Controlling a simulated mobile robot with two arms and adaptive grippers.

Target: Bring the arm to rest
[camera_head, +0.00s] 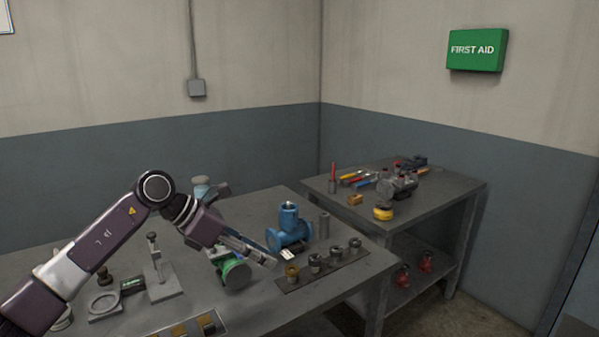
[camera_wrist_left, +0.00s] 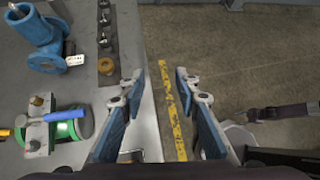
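My left arm comes in from the left in the head view. Its gripper (camera_head: 262,256) is above the front part of the workbench (camera_head: 205,305), pointing right and slightly down. In the left wrist view the two fingers of the gripper (camera_wrist_left: 160,82) stand apart with nothing between them. Below the gap are the bench's front edge and a yellow floor line (camera_wrist_left: 173,110). A green-ended cylindrical part (camera_head: 236,274) sits on the bench just below the gripper, partly hidden by it.
A blue valve body (camera_head: 289,232) and a strip with several round fittings (camera_head: 335,257) are right of the gripper. A stand (camera_head: 160,270) and a ring (camera_head: 104,302) are to the left. A second bench (camera_head: 440,192) with tools is at the back right.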

